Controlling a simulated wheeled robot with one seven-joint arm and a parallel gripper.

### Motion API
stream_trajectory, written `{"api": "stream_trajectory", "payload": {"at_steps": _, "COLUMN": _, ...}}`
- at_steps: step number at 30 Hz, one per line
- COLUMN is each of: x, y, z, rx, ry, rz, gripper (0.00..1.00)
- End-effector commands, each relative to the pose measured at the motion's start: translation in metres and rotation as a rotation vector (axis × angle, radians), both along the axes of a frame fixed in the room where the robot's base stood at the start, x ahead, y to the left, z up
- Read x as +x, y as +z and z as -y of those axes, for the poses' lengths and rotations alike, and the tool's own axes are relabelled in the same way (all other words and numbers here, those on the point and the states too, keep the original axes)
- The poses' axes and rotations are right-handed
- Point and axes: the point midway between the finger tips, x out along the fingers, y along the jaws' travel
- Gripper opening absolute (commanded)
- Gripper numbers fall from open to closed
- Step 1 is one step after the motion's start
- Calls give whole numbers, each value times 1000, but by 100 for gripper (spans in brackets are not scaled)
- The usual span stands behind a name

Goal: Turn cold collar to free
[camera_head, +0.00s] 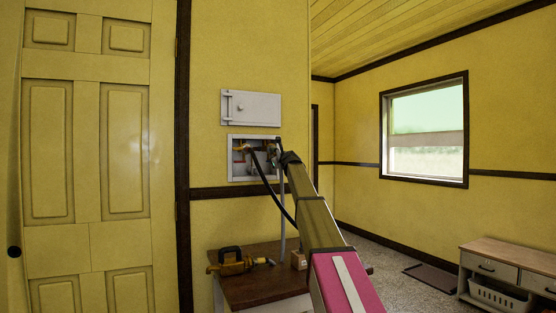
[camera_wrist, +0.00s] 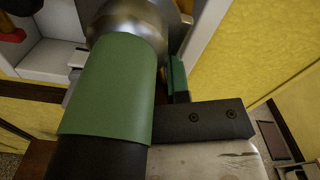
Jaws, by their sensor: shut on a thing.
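The recessed white wall box (camera_head: 231,172) holds the taps and hose ends. My gripper (camera_head: 281,154) reaches to its right side. In the wrist view a shiny metal collar (camera_wrist: 128,28) sits above a green sleeve (camera_wrist: 108,95) on a black hose (camera_wrist: 103,158). One dark finger with a green pad (camera_wrist: 178,80) stands close to the right of this hose end. My gripper is shut around the hose end at the collar. The other finger is mostly hidden behind the sleeve, and the exact contact is hidden too.
A red handle (camera_wrist: 12,28) shows in the box at the wrist view's upper left. A black hose (camera_head: 268,184) hangs from the box. A wooden-topped cabinet (camera_head: 262,287) below carries a yellow and black tool (camera_head: 232,262). A low bench (camera_head: 508,258) stands at right.

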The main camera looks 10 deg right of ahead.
Motion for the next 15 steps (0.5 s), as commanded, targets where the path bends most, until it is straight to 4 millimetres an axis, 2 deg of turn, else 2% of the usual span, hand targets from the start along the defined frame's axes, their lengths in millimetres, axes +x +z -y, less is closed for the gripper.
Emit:
{"api": "stream_trajectory", "payload": {"at_steps": 6, "x": -4, "y": -5, "z": -10, "rx": 173, "ry": 1, "rz": -60, "gripper": 0}}
{"api": "stream_trajectory", "payload": {"at_steps": 15, "x": -7, "y": -7, "z": -20, "rx": 342, "ry": 1, "rz": -115, "gripper": 0}}
